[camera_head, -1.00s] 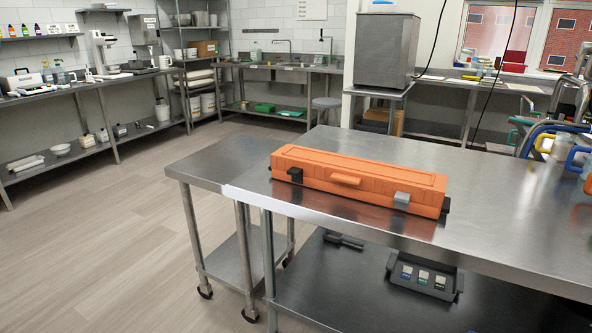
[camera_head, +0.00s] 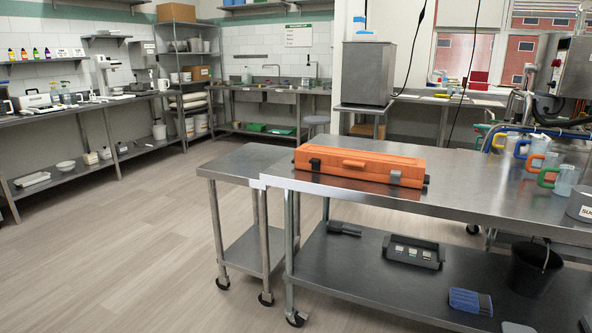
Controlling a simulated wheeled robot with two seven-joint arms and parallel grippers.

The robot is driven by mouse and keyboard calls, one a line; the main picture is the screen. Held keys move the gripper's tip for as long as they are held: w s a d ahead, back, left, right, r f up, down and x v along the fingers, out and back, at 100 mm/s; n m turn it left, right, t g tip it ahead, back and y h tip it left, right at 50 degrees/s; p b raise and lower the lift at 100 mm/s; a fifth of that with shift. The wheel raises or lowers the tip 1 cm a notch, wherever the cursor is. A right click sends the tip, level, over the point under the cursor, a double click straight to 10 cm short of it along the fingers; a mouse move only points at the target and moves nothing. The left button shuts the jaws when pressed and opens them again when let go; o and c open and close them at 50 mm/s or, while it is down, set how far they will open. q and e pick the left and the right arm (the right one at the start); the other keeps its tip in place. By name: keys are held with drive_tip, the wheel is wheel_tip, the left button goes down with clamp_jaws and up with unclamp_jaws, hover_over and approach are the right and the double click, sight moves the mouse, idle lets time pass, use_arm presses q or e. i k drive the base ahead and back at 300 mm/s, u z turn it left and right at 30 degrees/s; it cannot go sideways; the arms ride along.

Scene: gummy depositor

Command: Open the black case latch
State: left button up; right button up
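An orange case (camera_head: 358,160) lies closed on the steel table, near its left end. Its long front side faces me. On that side a black latch (camera_head: 315,165) sits at the left and a grey latch (camera_head: 395,177) sits at the right. An orange handle (camera_head: 354,164) is between them. Both latches look shut, though they are small in the picture. Neither of my grippers shows in this view.
The steel table (camera_head: 480,190) has bare top around the case. Several pitchers with coloured handles (camera_head: 540,165) stand at its right. A control box (camera_head: 413,251), a blue item (camera_head: 470,301) and a black bucket (camera_head: 533,268) are on the lower shelf. The floor (camera_head: 150,250) at left is clear.

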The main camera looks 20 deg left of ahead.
sight(316, 163)
drive_tip(key=u, duration=1)
drive_tip(key=i, duration=1.45)
drive_tip(key=z, duration=0.3)
